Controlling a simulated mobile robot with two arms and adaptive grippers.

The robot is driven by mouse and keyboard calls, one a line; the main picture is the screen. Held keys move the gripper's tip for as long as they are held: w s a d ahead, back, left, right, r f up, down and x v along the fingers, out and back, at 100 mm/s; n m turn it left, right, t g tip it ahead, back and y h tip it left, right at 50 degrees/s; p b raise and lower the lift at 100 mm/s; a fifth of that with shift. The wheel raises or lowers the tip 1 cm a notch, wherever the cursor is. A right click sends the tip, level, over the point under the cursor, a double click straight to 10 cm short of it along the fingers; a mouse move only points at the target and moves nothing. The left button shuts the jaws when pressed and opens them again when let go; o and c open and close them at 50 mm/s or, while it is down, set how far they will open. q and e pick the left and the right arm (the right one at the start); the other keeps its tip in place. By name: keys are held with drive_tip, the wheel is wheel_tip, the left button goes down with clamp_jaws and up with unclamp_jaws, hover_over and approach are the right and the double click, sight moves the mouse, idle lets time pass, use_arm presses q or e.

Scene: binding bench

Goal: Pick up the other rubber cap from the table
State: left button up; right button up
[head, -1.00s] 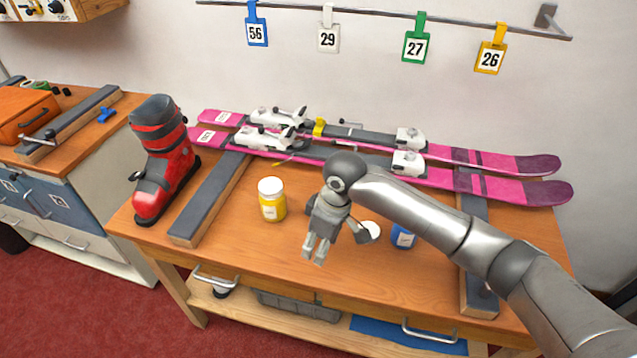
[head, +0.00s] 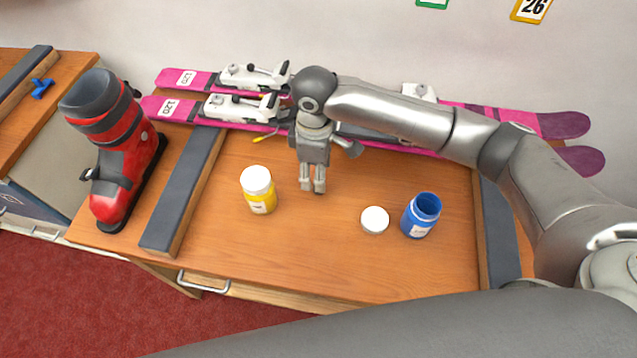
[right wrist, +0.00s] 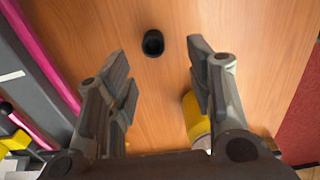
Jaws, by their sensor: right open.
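A small black rubber cap (right wrist: 153,43) stands on the wooden table in the right wrist view. It lies a little ahead of the gap between my right gripper's fingertips (right wrist: 163,62). The fingers are spread wide, with nothing between them. My left gripper is in neither current view.
The yellow jar, with a white lid, stands close beside one right finger. A loose white lid (head: 375,220) and an open blue jar (head: 421,217) are to the right. Pink skis (head: 465,117) lie behind. A red boot (head: 122,165) and a grey-topped bar (head: 185,190) are left.

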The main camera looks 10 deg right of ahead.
drive_tip(key=shift+w+f, duration=0.1)
drive_tip(key=shift+f, duration=0.25)
drive_tip(key=f, duration=0.2)
drive_tip(key=d+f+p, duration=0.1)
drive_tip(key=f, duration=0.1)
drive_tip(key=shift+f, duration=0.15)
drive_tip(key=shift+w+f, duration=0.1)
drive_tip(key=shift+f, duration=0.25)
drive_tip(key=shift+a+f, duration=0.1)
drive_tip(key=shift+c, duration=0.2)
use_arm(q)
drive_tip(key=shift+w+r, duration=0.6)
drive_tip(key=shift+w, duration=0.3)
use_arm(e)
drive_tip(key=c, duration=0.8)
